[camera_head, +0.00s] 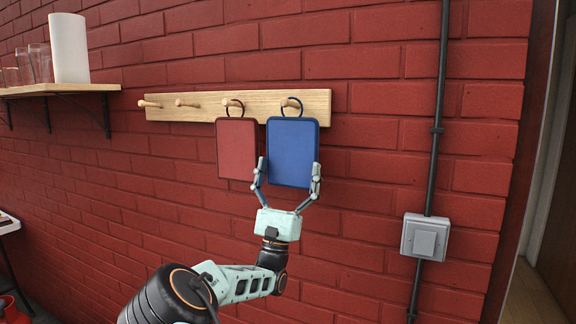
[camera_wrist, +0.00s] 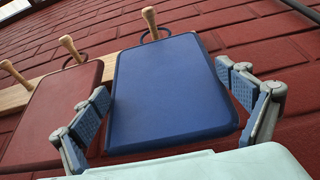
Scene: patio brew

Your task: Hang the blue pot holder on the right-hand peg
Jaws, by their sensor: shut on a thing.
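The blue pot holder (camera_head: 292,150) is upright against the wall at the right end of the wooden peg rail (camera_head: 190,104). Its ring (camera_head: 291,104) appears to be around the right-hand peg (camera_head: 294,102) in the head view. My gripper (camera_head: 287,172) is below and shut on the lower side edges of the pot holder. In the wrist view the blue pot holder (camera_wrist: 170,92) sits between my fingers (camera_wrist: 168,122), with the right-hand peg (camera_wrist: 150,20) above its top edge. The lower part of the ring is hidden there.
A red pot holder (camera_head: 236,148) hangs on the neighbouring peg, close to the left of the blue one. A shelf (camera_head: 60,90) with glasses and a white cylinder is at upper left. A grey switch box (camera_head: 425,237) and dark conduit (camera_head: 438,130) are on the right.

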